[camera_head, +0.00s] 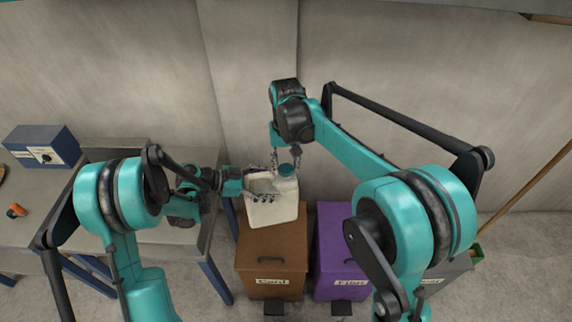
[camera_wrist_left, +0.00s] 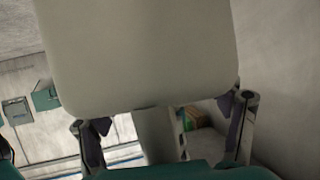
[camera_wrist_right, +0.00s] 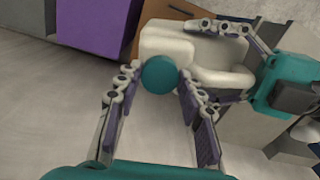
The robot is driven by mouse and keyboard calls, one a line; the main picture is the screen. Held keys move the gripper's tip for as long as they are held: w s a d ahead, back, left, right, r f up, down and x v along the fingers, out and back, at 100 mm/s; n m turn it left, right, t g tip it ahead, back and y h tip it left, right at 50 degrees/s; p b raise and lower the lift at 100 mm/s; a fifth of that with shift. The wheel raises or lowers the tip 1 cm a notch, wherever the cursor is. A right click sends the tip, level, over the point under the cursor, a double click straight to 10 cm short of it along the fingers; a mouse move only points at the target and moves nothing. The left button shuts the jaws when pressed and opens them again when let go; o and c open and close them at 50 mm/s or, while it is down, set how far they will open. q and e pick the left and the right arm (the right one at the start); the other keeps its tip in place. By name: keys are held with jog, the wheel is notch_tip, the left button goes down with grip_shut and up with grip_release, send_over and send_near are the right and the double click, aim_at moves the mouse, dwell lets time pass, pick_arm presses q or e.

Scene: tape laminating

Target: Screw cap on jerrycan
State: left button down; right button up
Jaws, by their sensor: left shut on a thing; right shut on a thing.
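The off-white jerrycan (camera_head: 272,208) hangs above the bins in the head view, looking roughly upright. My left gripper (camera_head: 258,188) is shut on it from the left. In the left wrist view the jerrycan's body (camera_wrist_left: 140,50) fills the top, and its handle (camera_wrist_left: 155,138) passes between the fingers. The round teal cap (camera_wrist_right: 159,75) is between the fingertips of my right gripper (camera_head: 285,160), which is shut on it from above. The cap is at the jerrycan's top corner (camera_wrist_right: 165,45). The spout is hidden under the cap, so I cannot tell how far it is seated.
A brown bin (camera_head: 272,245) and a purple bin (camera_head: 338,240) stand below the jerrycan. A metal workbench (camera_head: 170,155) is at the left, with a blue box (camera_head: 42,145) on another table. The grey wall is behind.

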jog(key=o, duration=1.4)
jog(key=shift+r, duration=0.1)
notch_tip(320, 180, up, 12)
jog(key=shift+f, duration=0.1)
